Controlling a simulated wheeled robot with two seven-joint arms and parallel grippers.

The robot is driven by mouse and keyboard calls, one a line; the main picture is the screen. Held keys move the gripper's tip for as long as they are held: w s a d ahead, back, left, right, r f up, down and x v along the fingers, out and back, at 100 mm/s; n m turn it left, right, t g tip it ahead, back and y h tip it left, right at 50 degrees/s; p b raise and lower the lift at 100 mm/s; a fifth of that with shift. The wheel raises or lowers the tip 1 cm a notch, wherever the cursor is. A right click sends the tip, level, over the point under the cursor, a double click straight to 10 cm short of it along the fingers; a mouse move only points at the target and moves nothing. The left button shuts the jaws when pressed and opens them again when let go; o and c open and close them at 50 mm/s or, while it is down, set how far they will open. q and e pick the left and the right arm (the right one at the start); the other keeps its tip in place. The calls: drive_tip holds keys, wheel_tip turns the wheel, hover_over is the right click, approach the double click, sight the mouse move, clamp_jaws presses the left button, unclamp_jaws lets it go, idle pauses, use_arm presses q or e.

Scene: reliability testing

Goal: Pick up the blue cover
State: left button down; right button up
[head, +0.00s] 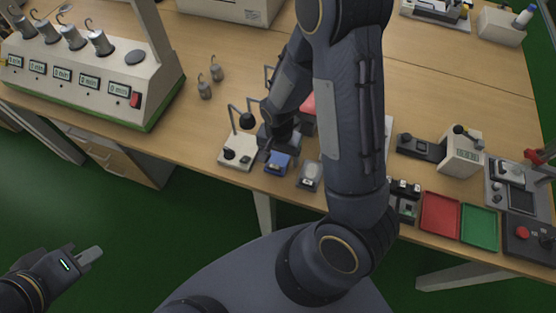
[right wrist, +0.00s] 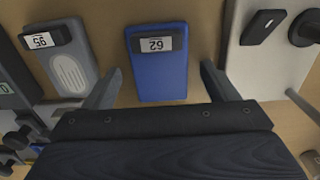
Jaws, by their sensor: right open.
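The blue cover (head: 278,163) lies on the wooden table near its front edge in the head view. In the right wrist view the blue cover (right wrist: 159,78) has a small label reading 62, which looks upside down there. My right gripper (right wrist: 161,70) is open, with one finger on either side of the blue cover and a gap to it on both sides. In the head view my right gripper (head: 277,146) is just behind the cover, partly hidden by its own arm. My left gripper (head: 88,257) is low at the left, away from the table, its jaws unclear.
A grey device (right wrist: 68,72) labelled 95 lies left of the cover in the right wrist view, and a white-based device (right wrist: 262,68) stands at right. A red tray (head: 440,212) and a green tray (head: 479,226) are at the right. A tester with weights (head: 90,75) stands at the left.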

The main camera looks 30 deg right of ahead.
drive_tip(key=c, duration=1.1)
drive_tip(key=shift+r, duration=0.1)
